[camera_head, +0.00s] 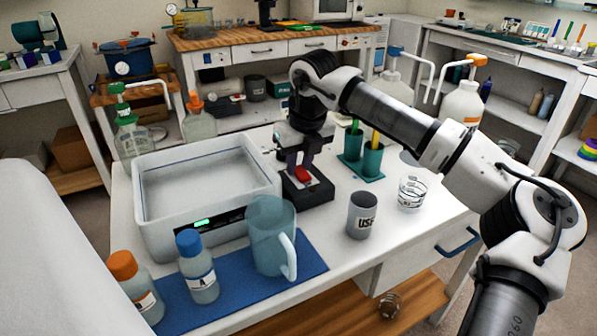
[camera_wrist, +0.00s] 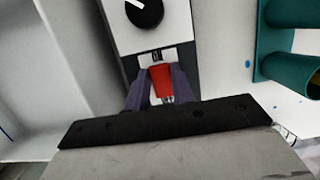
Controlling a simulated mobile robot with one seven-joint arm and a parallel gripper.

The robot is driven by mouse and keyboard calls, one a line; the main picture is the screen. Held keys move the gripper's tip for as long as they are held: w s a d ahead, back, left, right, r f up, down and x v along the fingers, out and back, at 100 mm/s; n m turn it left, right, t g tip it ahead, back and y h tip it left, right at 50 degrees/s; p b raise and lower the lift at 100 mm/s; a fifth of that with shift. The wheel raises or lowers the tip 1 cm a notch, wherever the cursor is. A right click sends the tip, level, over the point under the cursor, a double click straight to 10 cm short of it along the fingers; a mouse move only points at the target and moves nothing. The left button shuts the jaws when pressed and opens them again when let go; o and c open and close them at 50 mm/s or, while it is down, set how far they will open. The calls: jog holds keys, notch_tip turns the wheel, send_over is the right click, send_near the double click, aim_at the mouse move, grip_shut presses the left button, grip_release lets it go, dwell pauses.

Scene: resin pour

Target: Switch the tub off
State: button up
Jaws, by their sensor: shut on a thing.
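The white tub (camera_head: 160,215) stands at the left of the table, with a green-lit display (camera_head: 203,222) on its front. Beside its right side is a dark control box (camera_head: 318,194) with a red switch (camera_head: 303,174). My gripper (camera_head: 301,163) points down over the box, its fingers at the red switch. In the wrist view the red switch (camera_wrist: 161,82) sits between the two purple fingers of my gripper (camera_wrist: 160,88), which are shut on it. A black knob (camera_wrist: 144,12) with a white mark is above the switch there. The lower part of the switch is partly hidden.
A blue mat (camera_head: 310,262) in front holds a clear pitcher (camera_head: 268,235) and a blue-capped bottle (camera_head: 199,272). A grey cup (camera_head: 362,215) and a glass beaker (camera_head: 411,193) stand to the right. Green holders (camera_head: 372,160) stand close behind the box.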

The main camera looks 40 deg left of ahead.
jog(key=shift+y, duration=0.3)
jog(key=shift+r, duration=0.1)
jog(key=o, duration=1)
jog(key=v, duration=1.3)
jog(key=shift+s+d+r+p, duration=0.1)
jog(key=shift+s+r+p, duration=0.15)
jog(key=shift+r+p, duration=0.15)
